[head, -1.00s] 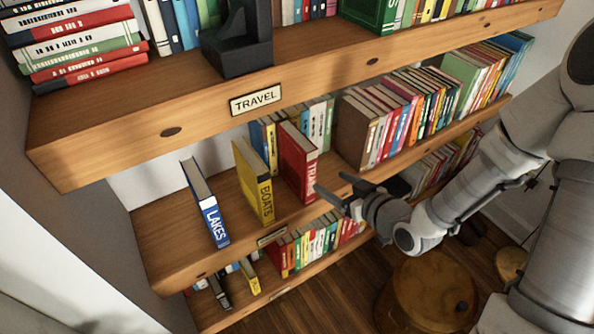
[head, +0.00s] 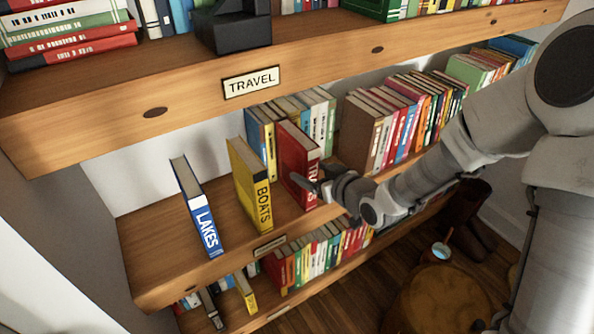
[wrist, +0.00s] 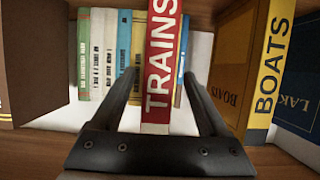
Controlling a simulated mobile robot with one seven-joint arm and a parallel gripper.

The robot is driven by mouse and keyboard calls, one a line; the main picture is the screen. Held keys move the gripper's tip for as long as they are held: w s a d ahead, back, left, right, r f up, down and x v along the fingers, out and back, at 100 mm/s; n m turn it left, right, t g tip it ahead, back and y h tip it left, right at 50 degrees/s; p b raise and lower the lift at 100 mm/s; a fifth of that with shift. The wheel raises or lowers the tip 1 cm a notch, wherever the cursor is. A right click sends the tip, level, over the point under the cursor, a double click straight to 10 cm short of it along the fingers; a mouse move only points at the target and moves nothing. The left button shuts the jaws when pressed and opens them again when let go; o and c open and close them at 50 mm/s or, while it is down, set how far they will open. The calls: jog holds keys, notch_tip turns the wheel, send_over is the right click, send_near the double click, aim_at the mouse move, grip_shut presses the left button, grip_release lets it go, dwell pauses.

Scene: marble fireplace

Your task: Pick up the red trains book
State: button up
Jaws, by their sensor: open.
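The red trains book (head: 294,158) stands upright on the middle shelf, to the right of the yellow boats book (head: 251,184). In the wrist view the trains book (wrist: 161,70) shows its red spine with white letters, centred between my fingers. My gripper (head: 314,190) is at the front of the trains book and covers the lower part of its spine. In the wrist view my gripper (wrist: 160,85) is open, with one finger on each side of the spine. I cannot tell whether the fingers touch the covers.
The blue lakes book (head: 199,210) stands at the left of the middle shelf (head: 160,240). A row of books (head: 400,120) stands to the right. The upper shelf with the travel sign (head: 251,82) overhangs. A round wooden stool (head: 435,300) stands below.

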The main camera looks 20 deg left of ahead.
jog(key=b+x, duration=0.1)
jog(key=x, duration=0.1)
jog(key=b+x, duration=0.1)
jog(key=x, duration=0.1)
jog(key=shift+w+a+f, duration=0.15)
jog(key=shift+w+f, duration=0.05)
jog(key=shift+f, duration=0.3)
jog(key=shift+w+a+f, duration=0.1)
jog(key=shift+w+a, duration=0.25)
grip_shut()
dwell(0.7)
